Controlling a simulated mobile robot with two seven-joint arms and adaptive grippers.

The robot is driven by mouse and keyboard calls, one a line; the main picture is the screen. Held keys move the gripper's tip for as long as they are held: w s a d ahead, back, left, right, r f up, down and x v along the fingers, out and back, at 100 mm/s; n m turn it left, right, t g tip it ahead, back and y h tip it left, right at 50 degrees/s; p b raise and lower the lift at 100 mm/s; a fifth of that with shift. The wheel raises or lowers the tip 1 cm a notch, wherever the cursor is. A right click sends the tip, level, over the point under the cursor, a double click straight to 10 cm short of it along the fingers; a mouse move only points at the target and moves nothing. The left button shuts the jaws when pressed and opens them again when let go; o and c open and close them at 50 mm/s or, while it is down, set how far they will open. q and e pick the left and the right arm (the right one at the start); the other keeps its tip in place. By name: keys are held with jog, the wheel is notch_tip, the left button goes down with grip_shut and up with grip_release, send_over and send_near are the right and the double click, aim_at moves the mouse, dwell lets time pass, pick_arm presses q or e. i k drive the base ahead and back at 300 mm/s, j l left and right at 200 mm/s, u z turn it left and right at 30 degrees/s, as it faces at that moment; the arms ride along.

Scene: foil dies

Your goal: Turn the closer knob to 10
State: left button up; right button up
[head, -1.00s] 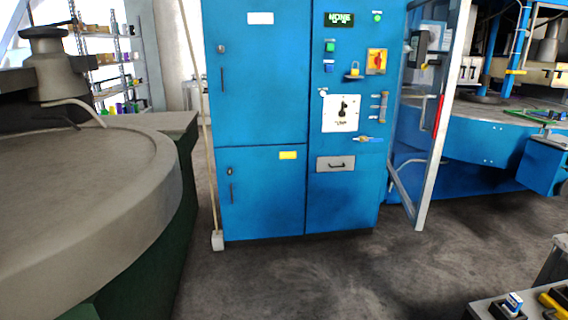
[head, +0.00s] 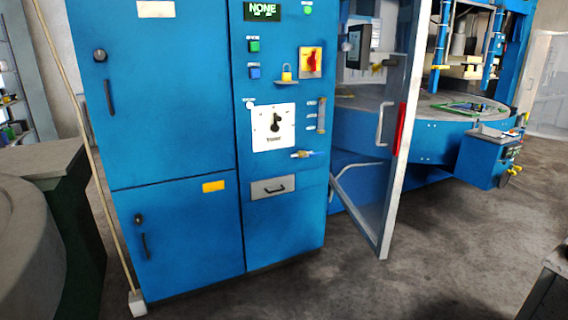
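A tall blue cabinet (head: 170,130) stands ahead of me, left of the middle of the head view. On its right-hand panel a black knob (head: 275,122) sits on a white square plate (head: 262,140); the lettering and dial marks are too small to read exactly. Above it is a red rotary switch (head: 311,62) on a yellow plate. A dark display (head: 262,11) at the top shows "NONE" in green. Neither of my grippers is in view.
A glass-panelled door (head: 397,130) stands ajar right of the cabinet. Beyond it is a blue machine with a round table (head: 410,115). A pole (head: 85,150) leans along the cabinet's left side. Open grey floor (head: 400,285) lies in front.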

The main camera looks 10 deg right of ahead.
aim_at(346, 47)
jog(key=i+j+z, duration=0.2)
jog(key=i+z, duration=0.25)
jog(key=i+j+z, duration=0.45)
